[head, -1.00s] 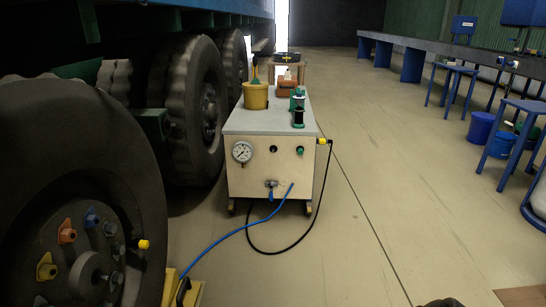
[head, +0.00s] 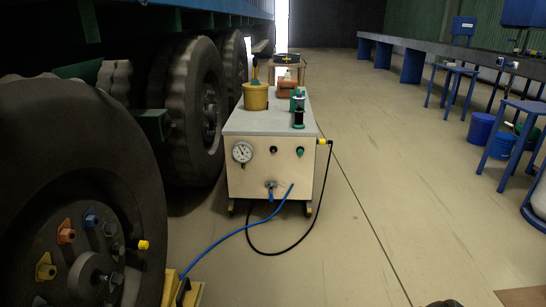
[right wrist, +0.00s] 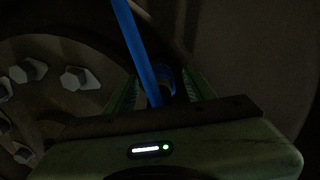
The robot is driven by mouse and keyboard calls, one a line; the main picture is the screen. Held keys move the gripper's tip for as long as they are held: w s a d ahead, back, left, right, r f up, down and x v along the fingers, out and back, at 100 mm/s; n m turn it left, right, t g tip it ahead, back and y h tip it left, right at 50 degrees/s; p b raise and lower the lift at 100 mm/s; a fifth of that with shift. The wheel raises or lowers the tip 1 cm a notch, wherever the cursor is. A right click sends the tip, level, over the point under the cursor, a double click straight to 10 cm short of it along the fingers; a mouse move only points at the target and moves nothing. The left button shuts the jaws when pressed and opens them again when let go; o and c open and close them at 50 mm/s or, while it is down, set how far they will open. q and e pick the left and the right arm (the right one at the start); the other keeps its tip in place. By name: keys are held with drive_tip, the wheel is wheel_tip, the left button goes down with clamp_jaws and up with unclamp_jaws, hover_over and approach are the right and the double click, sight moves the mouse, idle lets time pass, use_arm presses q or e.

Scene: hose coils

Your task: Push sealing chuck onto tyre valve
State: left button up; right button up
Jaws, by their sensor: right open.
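The large tyre (head: 90,130) stands at the left of the head view. A yellow-tipped stem (head: 143,244), possibly the tyre valve, sticks out beside its hub. A blue hose (head: 232,232) runs from the cart's front along the floor to the lower left. In the right wrist view, the blue hose (right wrist: 138,45) comes down between the green fingers of my right gripper (right wrist: 160,90). The gripper is open, close to the wheel with its hub nuts (right wrist: 74,78). The chuck and the hose end cannot be made out in the dark. My left gripper is not in view.
A cart (head: 270,165) with a pressure gauge (head: 242,152) stands ahead; a black hose (head: 318,205) hangs from its yellow side fitting (head: 322,141). A yellow block (head: 170,288) lies by the tyre.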

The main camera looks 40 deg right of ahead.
drive_tip(key=shift+s+d, duration=0.2)
idle(0.5)
drive_tip(key=shift+p+v, duration=1.35)
drive_tip(key=shift+v, duration=0.55)
drive_tip(key=shift+s+d, duration=0.1)
drive_tip(key=shift+d, duration=0.05)
drive_tip(key=p+v, duration=0.2)
drive_tip(key=v, duration=0.5)
drive_tip(key=shift+s+d+p, duration=0.25)
drive_tip(key=shift+p, duration=0.05)
drive_tip(key=shift+r, duration=0.1)
